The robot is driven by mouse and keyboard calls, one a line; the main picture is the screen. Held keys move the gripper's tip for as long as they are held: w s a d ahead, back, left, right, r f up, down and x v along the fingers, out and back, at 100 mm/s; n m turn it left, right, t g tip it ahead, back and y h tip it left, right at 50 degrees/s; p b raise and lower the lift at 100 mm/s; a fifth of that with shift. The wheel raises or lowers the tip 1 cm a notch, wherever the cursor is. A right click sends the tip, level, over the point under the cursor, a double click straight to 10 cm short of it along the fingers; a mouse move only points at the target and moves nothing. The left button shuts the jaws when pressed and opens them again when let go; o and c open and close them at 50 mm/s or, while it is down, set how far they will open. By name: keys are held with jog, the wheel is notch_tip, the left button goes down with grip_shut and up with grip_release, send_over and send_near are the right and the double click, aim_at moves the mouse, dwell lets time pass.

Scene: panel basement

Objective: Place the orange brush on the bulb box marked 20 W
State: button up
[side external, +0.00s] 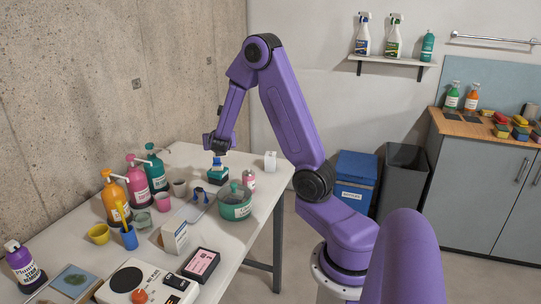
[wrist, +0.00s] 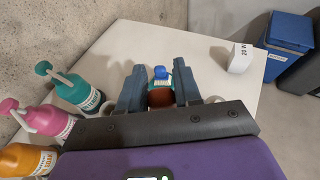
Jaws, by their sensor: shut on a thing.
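In the wrist view my gripper (wrist: 155,88) has its two fingers around a small reddish-orange body (wrist: 160,98), which looks like the orange brush. Blue and teal parts show just beyond it, and I cannot tell whether they belong to it. In the side view my gripper (side external: 218,155) points down over a dark teal block or holder (side external: 217,177) on the table. No orange shows there, so the held thing is hidden or unclear. The white bulb box marked 20 W (wrist: 241,58) stands upright to the right, apart from my gripper; it also shows in the side view (side external: 270,161).
Pump bottles (side external: 133,182) line the wall side. Another small white box (side external: 174,237) stands nearer the front. The tabletop around the marked box is mostly clear, near the table edge.

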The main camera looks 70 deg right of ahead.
jog(key=s+d+r+m+g+h, duration=0.25)
jog(key=s+d+m+g, duration=0.45)
jog(key=s+d, duration=0.85)
jog(key=shift+y, duration=0.35)
jog(key=w+d+f, duration=0.2)
jog(key=d+f, duration=0.1)
jog(key=w+d+f, duration=0.2)
jog(key=d+f, duration=0.1)
jog(key=d, duration=0.1)
jog(key=w+d+f, duration=0.2)
jog(key=d+f, duration=0.1)
jog(key=d, duration=0.1)
jog(key=shift+w+f, duration=0.15)
jog(key=shift+w, duration=0.05)
jog(key=shift+w+f, duration=0.1)
jog(key=shift+f, duration=0.1)
jog(key=shift+d+f, duration=0.15)
jog(key=shift+f, duration=1.5)
jog(key=shift+f, duration=0.1)
jog(key=o, duration=1)
jog(key=shift+o, duration=0.2)
